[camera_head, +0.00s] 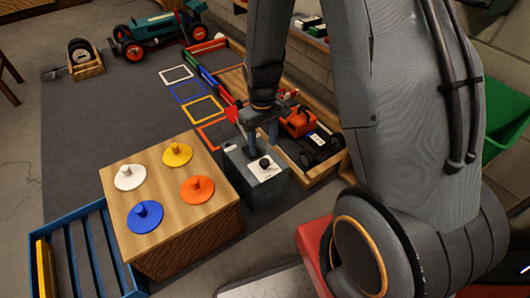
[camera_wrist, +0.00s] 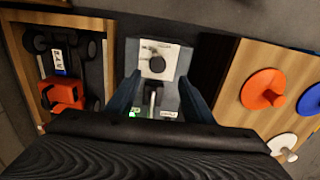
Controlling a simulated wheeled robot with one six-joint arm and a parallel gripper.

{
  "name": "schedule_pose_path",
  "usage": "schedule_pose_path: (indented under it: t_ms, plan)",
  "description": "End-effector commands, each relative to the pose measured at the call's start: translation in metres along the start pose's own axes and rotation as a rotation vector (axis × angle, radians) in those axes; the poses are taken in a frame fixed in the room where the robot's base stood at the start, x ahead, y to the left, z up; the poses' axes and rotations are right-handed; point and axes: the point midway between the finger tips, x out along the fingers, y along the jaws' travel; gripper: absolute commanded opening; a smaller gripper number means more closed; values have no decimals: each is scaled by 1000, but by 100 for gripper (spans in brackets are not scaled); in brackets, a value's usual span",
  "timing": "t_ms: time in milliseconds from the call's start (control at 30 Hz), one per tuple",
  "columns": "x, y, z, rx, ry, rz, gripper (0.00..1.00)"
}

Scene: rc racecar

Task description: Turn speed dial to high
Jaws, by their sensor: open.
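A grey control box (camera_head: 258,185) stands on the dark mat, right of the wooden block. The speed dial (camera_head: 265,164) is a black round knob on a white plate on its top; it also shows in the wrist view (camera_wrist: 157,65). Its setting is too small to read. My gripper (camera_head: 263,138) is open and empty, pointing down over the box top. In the wrist view my gripper (camera_wrist: 158,98) has its fingers on either side of a metal lever (camera_wrist: 152,98), with the dial just beyond the fingertips. A small green light (camera_wrist: 132,114) shows beside the lever.
A wooden block (camera_head: 185,240) with several coloured knobbed discs stands close left of the box. A wooden tray (camera_head: 325,178) holding an orange-red car (camera_head: 299,122) lies close right. A blue slatted crate (camera_head: 88,255) is front left. Open mat lies behind the block.

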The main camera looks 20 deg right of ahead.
Motion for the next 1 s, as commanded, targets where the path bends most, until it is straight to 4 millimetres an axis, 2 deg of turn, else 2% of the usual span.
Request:
schedule_pose_path:
  t_ms: [267, 600, 700, 1000]
  plan:
    - [18, 6, 1, 9, -2, 0, 48]
    - [68, 5, 1, 9, -2, -1, 48]
    - [78, 5, 1, 9, -1, 0, 48]
    - [81, 5, 1, 9, 1, 0, 48]
